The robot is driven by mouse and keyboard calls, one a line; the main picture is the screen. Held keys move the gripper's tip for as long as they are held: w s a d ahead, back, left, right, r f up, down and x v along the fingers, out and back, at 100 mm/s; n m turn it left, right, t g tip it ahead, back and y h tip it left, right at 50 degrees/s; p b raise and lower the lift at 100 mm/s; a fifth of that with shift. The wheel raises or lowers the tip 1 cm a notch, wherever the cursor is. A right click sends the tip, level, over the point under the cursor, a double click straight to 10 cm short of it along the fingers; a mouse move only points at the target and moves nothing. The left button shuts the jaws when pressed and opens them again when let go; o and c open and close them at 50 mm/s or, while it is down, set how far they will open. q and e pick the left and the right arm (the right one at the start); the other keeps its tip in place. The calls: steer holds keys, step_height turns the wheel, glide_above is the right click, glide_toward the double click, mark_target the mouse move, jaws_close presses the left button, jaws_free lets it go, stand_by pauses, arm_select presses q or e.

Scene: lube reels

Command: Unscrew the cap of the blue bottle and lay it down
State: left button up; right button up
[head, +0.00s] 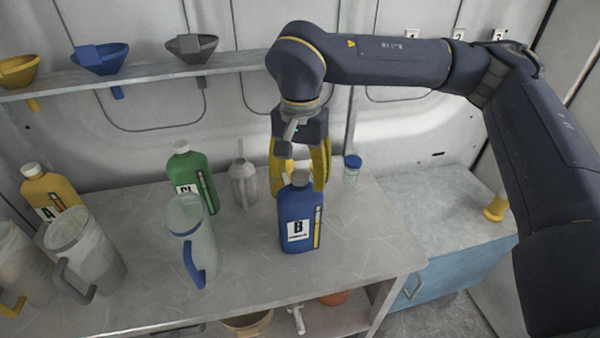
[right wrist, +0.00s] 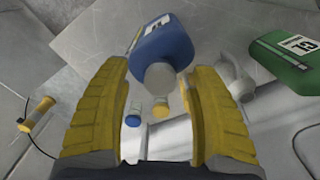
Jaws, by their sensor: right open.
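The blue bottle (head: 300,225), labelled B, stands upright on the bench. Its pale cap (head: 300,177) is on its neck. My right gripper (head: 300,184) points down at the bottle's top with its yellow fingers apart. In the right wrist view, the blue bottle (right wrist: 162,42) lies beyond the fingers, and its round pale cap (right wrist: 160,76) appears between the open fingertips (right wrist: 153,74). No contact with the cap shows, and I cannot tell how far the fingertips reach down around it. My left gripper is out of view.
A clear jug with a blue handle (head: 190,243) stands left of the bottle. A green bottle (head: 194,180), a grey can (head: 244,186) and a small blue-lidded jar (head: 352,170) stand behind. A yellow bottle (head: 50,190) is far left. Bench (head: 360,240) is clear at right front.

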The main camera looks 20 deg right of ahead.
steer(key=shift+o, duration=0.2)
jaws_close()
stand_by(0.4)
steer(key=n, duration=0.4)
steer(key=shift+n, duration=0.6)
steer(key=n, duration=0.4)
steer(key=shift+f+n, duration=0.1)
steer(key=shift+n, duration=0.2)
